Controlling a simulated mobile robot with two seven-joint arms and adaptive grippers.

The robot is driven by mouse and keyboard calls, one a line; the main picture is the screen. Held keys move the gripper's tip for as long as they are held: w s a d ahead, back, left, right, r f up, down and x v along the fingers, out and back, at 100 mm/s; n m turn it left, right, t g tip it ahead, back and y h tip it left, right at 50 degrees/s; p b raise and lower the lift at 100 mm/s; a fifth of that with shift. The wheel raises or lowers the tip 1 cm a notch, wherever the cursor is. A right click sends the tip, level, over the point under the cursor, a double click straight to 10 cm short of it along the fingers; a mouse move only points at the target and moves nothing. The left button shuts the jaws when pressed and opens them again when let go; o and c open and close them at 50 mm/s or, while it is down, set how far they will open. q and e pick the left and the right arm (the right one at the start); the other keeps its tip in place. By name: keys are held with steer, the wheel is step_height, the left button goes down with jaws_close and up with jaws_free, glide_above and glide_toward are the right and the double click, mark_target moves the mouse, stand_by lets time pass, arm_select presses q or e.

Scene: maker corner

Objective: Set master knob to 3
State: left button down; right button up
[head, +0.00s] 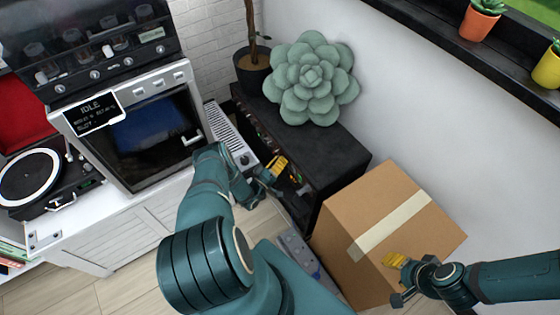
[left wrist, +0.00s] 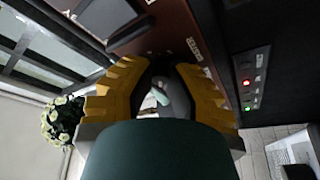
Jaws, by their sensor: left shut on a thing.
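The black amplifier (head: 325,155) stands against the wall, with a row of knobs along its front panel. My left gripper (head: 280,168) is at that front panel. In the left wrist view its yellow fingers (left wrist: 165,88) are shut on a knob (left wrist: 160,96), of which only a small pale part shows between them. A small label (left wrist: 194,48) sits on the panel next to the fingers, too small to read surely. The knob's pointer and setting are hidden. My right gripper (head: 396,262) hangs in front of the cardboard box, away from the amplifier; its jaw opening is unclear.
A cardboard box (head: 385,225) stands right of the amplifier. A succulent (head: 312,78) sits on top of the amplifier. A white cabinet with an oven-like machine (head: 150,130) and a turntable (head: 35,175) is at left. Red and green lights (left wrist: 246,95) show on a dark panel.

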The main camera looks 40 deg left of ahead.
arm_select(q)
steer(key=shift+d+m, duration=0.1)
steer(key=shift+m, duration=0.2)
steer(key=c, duration=1.2)
jaws_free()
steer(key=shift+o, duration=0.2)
steer(key=v, duration=1.2)
steer(key=shift+f, duration=0.15)
